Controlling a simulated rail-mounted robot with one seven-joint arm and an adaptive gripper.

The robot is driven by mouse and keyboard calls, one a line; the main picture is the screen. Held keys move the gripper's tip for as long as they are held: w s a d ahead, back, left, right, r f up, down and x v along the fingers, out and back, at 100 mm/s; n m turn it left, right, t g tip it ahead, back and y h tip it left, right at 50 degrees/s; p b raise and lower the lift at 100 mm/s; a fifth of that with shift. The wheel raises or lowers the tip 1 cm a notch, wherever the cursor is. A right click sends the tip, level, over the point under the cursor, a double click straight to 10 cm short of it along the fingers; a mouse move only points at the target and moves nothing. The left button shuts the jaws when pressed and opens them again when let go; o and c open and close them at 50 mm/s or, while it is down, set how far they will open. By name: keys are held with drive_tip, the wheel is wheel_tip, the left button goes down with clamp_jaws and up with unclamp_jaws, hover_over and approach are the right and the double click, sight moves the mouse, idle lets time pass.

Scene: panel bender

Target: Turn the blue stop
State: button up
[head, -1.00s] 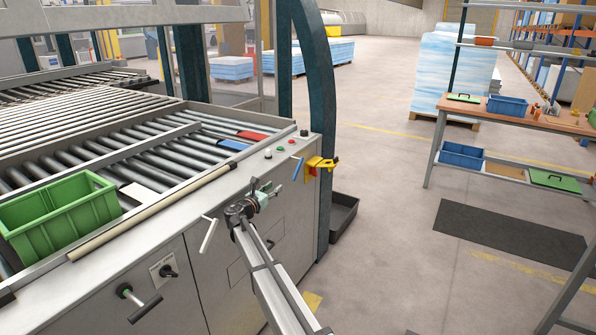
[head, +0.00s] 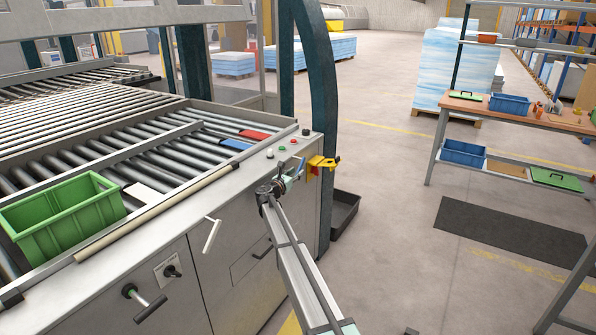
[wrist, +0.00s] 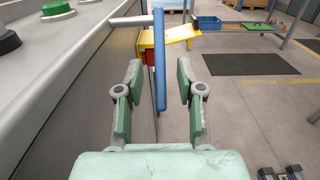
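The blue stop (wrist: 160,62) is an upright, narrow blue bar on a grey rod that sticks out from the machine's side. In the wrist view it stands between the two green finger pads of my gripper (wrist: 159,78), with a gap on either side. My gripper is open and I see no contact. In the head view my gripper (head: 285,180) is at the machine's front right corner. The blue stop (head: 299,168) is partly hidden there behind it.
A yellow bracket (head: 322,163) with a red part sits just beyond the stop. Push buttons (head: 282,149) are on the machine top. A white lever (head: 211,235) and a green bin (head: 62,215) are to the left.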

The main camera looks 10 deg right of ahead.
drive_tip(key=shift+x, duration=1.1)
clamp_jaws()
drive_tip(key=shift+s+a+r+p, duration=0.1)
drive_tip(key=shift+p, duration=0.25)
